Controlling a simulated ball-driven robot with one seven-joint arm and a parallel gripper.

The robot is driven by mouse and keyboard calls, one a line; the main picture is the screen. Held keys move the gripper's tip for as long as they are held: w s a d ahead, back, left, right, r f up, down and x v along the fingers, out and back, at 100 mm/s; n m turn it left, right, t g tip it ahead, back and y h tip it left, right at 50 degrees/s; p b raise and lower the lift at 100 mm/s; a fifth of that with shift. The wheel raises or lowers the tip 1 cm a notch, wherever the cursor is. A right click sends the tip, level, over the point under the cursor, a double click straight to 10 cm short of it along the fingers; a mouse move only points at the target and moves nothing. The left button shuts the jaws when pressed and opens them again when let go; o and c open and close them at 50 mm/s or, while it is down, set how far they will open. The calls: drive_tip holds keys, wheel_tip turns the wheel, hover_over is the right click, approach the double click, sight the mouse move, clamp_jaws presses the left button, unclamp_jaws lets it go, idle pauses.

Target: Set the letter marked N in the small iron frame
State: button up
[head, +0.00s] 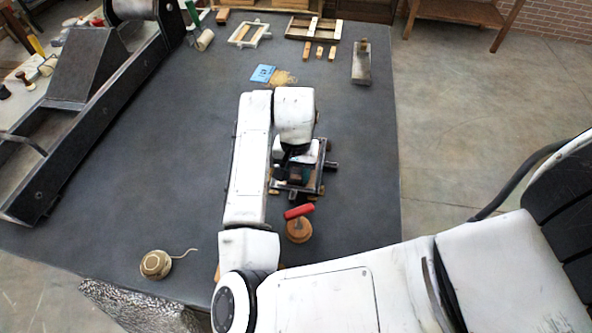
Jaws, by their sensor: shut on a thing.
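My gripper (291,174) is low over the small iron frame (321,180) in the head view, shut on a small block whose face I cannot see. My arm covers much of the frame. The dark frame's right side and near edge show, with a handle-like piece jutting to the right. I cannot make out a letter N anywhere, nor whether the held block touches the frame. Bits of light wood show at the frame's near edge.
A red-handled tool on a round wooden base (299,229) stands just nearer than the frame. A twine ball (155,264) lies front left. A big press (90,110) fills the left. A metal tool (361,65), blue card (263,74) and wooden tray (328,34) lie farther back.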

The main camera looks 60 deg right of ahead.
sight(296, 177)
drive_tip(key=shift+f, duration=0.15)
drive_tip(key=o, duration=1)
wheel_tip(296, 177, up, 12)
drive_tip(key=shift+r, duration=0.2)
idle(0.4)
